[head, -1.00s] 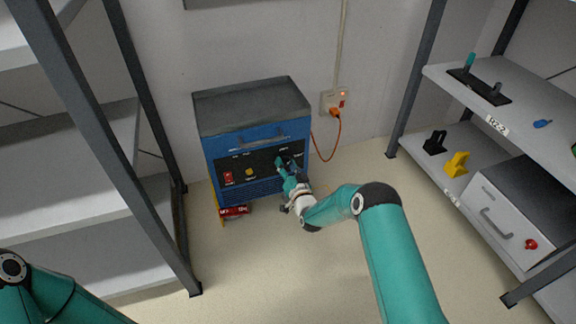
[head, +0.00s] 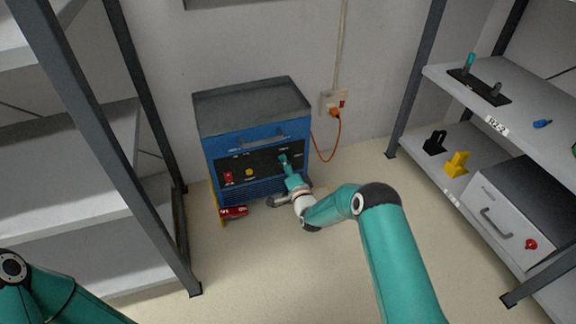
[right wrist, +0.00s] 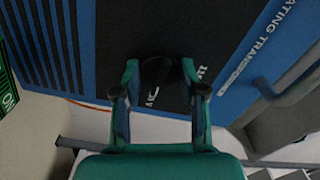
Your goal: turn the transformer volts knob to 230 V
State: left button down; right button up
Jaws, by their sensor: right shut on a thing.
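The transformer (head: 225,143) is a blue box with a grey top and a black front panel, standing on the floor against the wall. Its dark volts knob (right wrist: 157,72) shows between my fingers in the right wrist view. My right gripper (head: 283,160) is at the right part of the panel, shut on the knob, with one teal finger on each side of it. White markings (right wrist: 152,96) sit close to the knob, partly covered by the fingers; I cannot read the setting. My left gripper is out of view; only part of the left arm shows.
The panel also carries a red switch (head: 228,177) and a yellow knob (head: 249,172). A red object (head: 233,211) lies at the transformer's foot. An orange cable runs to a wall socket (head: 328,101).

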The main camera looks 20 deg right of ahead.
jog(key=shift+d+f+m, duration=0.15)
jog(key=shift+d+m, duration=0.15)
jog(key=o, duration=1)
jog(key=shift+o, duration=0.7)
jog(key=shift+a, duration=0.1)
jog(key=shift+a, duration=0.1)
jog(key=shift+s, duration=0.1)
jog(key=s, duration=1.1)
jog(key=shift+s+d, duration=0.25)
jog(key=shift+s, duration=0.15)
